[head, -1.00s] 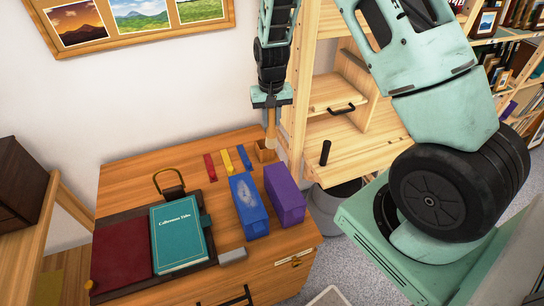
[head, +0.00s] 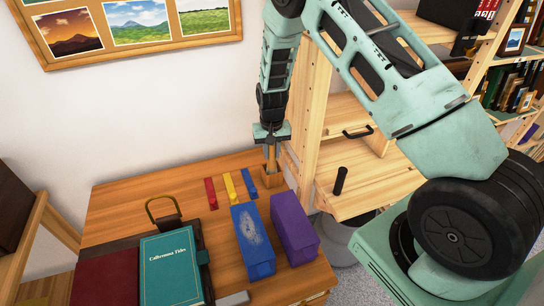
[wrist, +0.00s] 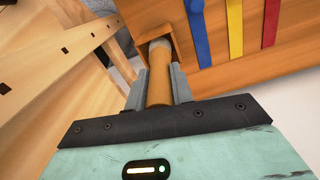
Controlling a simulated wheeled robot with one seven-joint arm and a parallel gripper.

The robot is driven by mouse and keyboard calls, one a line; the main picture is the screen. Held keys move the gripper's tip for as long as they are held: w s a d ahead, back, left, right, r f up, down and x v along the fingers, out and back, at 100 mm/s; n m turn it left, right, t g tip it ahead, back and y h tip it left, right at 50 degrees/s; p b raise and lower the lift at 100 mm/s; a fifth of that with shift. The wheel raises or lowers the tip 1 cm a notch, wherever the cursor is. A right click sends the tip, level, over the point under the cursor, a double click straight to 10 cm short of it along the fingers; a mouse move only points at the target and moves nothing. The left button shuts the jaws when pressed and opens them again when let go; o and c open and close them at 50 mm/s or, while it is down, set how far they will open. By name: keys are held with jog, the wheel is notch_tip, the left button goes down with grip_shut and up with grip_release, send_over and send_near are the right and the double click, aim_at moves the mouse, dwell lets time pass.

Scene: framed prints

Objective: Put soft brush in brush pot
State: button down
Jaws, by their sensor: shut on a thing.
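The soft brush (head: 270,157) has a light wooden handle and hangs upright below my gripper (head: 271,143). In the wrist view my gripper (wrist: 159,85) is shut on the brush handle (wrist: 159,92). The brush pot (head: 271,182) is a small square wooden box at the desk's back right corner. The brush's lower end is at the pot's mouth and appears inside it; how deep it reaches is hidden. The pot (wrist: 141,43) also shows around the brush end in the wrist view.
Red (head: 211,193), yellow (head: 229,186) and blue (head: 249,183) strips lie left of the pot. Blue (head: 252,240) and purple (head: 294,229) boxes stand in front. A teal book (head: 170,265) lies front left. A wooden shelf unit (head: 313,120) stands close to the right.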

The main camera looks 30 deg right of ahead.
aim_at(272, 158)
jog(key=shift+f, duration=1.35)
jog(key=shift+f, duration=0.2)
jog(key=c, duration=1.2)
grip_release()
jog(key=shift+r, duration=0.15)
